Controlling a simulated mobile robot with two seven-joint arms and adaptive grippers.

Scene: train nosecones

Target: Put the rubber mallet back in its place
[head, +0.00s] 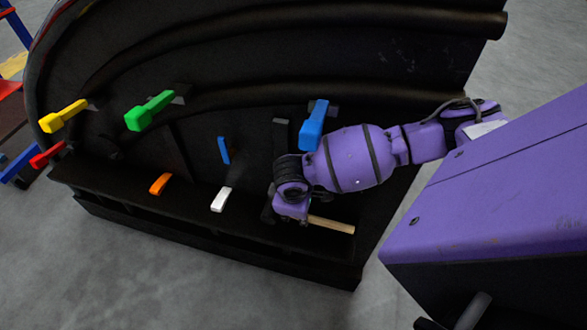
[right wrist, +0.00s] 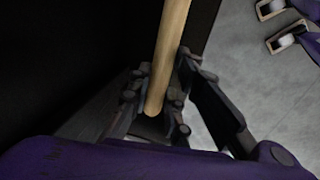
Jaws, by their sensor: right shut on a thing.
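The rubber mallet shows mainly as a pale wooden handle (head: 332,225) low on the right part of the black nosecone's ledge. My right gripper (head: 291,207) is shut on the mallet, at the left end of the visible handle. A dark block beside the gripper may be the mallet's head, but I cannot tell it from the black surroundings. In the right wrist view the handle (right wrist: 171,55) runs upward between the fingers of the right gripper (right wrist: 155,95). My left gripper is not in view.
The black nosecone (head: 260,80) carries yellow (head: 63,115), green (head: 150,110), red (head: 47,154), orange (head: 160,184), white (head: 221,199) and blue (head: 314,125) handles. Its ledge (head: 130,195) runs along the front. Bare grey floor (head: 120,290) lies before it.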

